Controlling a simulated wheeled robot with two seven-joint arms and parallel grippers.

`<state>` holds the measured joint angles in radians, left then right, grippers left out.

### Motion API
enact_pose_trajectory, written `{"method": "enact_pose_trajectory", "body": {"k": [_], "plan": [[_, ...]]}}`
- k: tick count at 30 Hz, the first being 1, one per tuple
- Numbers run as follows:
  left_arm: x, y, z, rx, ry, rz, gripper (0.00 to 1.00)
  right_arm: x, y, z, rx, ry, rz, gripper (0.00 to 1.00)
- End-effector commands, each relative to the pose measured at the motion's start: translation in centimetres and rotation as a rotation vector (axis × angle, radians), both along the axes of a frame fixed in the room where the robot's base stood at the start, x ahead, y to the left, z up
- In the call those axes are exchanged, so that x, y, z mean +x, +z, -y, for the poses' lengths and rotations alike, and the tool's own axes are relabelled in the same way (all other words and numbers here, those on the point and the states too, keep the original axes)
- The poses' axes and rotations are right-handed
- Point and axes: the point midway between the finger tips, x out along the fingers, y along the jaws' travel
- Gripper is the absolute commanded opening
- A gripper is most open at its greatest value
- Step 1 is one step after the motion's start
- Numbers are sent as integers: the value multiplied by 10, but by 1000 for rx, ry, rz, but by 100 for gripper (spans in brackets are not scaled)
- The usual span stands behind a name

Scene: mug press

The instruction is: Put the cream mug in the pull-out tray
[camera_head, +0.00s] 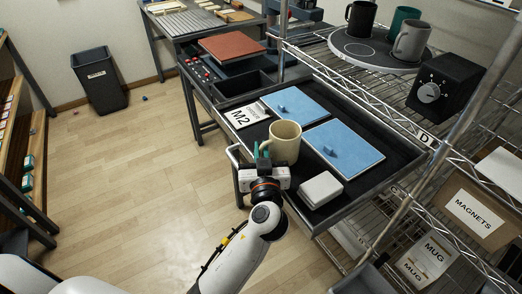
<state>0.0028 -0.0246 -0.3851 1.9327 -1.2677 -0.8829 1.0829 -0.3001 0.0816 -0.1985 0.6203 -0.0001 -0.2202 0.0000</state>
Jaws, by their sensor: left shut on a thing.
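The cream mug (287,140) is upright at the near left part of the dark pull-out tray (398,150). My left gripper (264,158) is at the mug's left side, by its handle, with green fingertips, and is shut on the mug. I cannot tell whether the mug's base touches the tray floor or hangs just above it; the gripper's white body hides part of the tray edge below. My right gripper is not in view.
The tray holds two blue pads (345,143), an M2 card (246,115) and a white block (321,189) near the mug. Above stands a round turntable (362,50) with several mugs, beside a black dial box (446,86). Wire shelving and a post rise at right.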

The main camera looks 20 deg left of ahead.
Motion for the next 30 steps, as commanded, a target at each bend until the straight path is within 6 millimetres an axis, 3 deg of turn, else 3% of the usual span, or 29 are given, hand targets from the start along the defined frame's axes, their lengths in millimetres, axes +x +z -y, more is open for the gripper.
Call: {"method": "enact_pose_trajectory", "body": {"k": [3,4,7,17,30], "plan": [[0,-2,0,-2,0,3,0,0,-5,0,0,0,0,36],[0,-2,0,-1,0,0,14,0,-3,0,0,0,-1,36],[0,-1,0,0,0,0,31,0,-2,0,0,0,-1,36],[-1,1,1,0,-1,0,31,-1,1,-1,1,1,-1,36],[-79,-3,38,-3,-1,-2,31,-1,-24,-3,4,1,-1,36]]}}
